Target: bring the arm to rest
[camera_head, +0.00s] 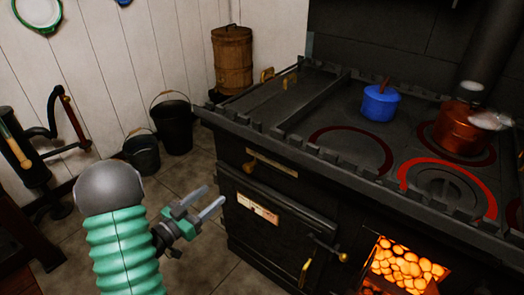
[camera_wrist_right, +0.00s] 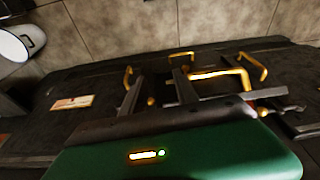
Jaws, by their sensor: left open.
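My left gripper (camera_head: 203,203) is in the lower left middle of the head view, at the end of my green ribbed arm. Its two grey fingers are apart and point toward the front of the black stove (camera_head: 262,203). Nothing shows between them, and it looks clear of the stove. My right gripper (camera_wrist_right: 158,77) shows only in the right wrist view, beyond the green wrist housing. Its two grey fingers stand apart with no held object visible, in front of a dark surface with brass handles. My right arm is not in the head view.
A blue pot (camera_head: 380,103) and a copper pot (camera_head: 459,127) stand on the stove top, near red-glowing rings. The open firebox (camera_head: 402,268) glows orange. Dark buckets (camera_head: 172,124) and a wooden barrel (camera_head: 232,60) stand by the wall. Tiled floor lies left of the stove.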

